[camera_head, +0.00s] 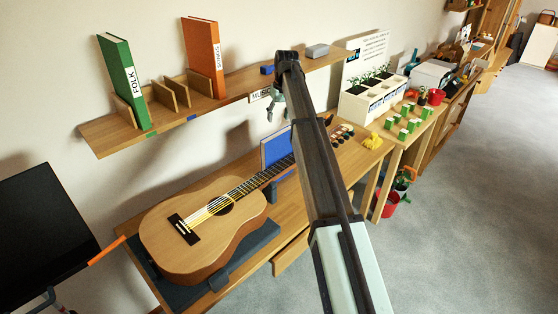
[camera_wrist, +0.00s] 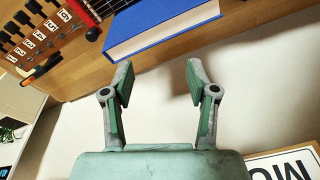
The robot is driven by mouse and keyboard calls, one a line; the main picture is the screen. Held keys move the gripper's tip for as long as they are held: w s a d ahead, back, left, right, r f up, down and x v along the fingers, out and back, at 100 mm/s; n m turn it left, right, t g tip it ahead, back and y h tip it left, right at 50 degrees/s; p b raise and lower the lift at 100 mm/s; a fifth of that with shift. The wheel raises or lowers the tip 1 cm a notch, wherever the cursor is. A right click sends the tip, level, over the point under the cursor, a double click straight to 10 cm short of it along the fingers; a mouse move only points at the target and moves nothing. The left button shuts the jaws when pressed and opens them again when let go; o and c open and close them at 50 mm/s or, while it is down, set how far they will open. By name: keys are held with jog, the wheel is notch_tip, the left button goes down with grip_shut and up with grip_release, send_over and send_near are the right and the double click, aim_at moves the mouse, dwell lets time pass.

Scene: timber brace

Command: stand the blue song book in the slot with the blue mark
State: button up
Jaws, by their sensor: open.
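The blue song book (camera_head: 275,150) stands on the table behind the guitar neck in the head view. In the wrist view the blue song book (camera_wrist: 150,20) lies beyond my fingertips, its blue cover and pale page edge showing. My gripper (camera_wrist: 158,80) is open with nothing between its fingers. In the head view my gripper (camera_head: 277,105) hangs in front of the shelf, above the book. The blue mark (camera_head: 192,118) is on the shelf's front edge, below an empty slot between wooden dividers (camera_head: 177,93).
A green FOLK book (camera_head: 125,82) and an orange SONGS book (camera_head: 202,57) stand on the shelf (camera_head: 105,132) either side of the empty slot. A guitar (camera_head: 200,230) lies on the table, its neck close to the blue book. A planter (camera_head: 370,100) stands to the right.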

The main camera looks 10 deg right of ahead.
aim_at(278, 141)
jog(key=n, duration=0.5)
jog(key=n+p, duration=0.1)
jog(key=n, duration=1.1)
jog(key=shift+s+a+g+p, duration=0.1)
jog(key=shift+g+p, duration=0.3)
jog(key=n+h+p, duration=0.1)
jog(key=n, duration=0.4)
jog(key=shift+s+a+g, duration=0.1)
jog(key=shift+g, duration=0.3)
jog(key=shift+n, duration=0.3)
notch_tip(278, 141, down, 6)
jog(key=shift+r+p, duration=0.1)
jog(key=shift+p, duration=1.15)
jog(key=shift+f+p, duration=1.35)
jog(key=shift+f, duration=1.8)
grip_shut()
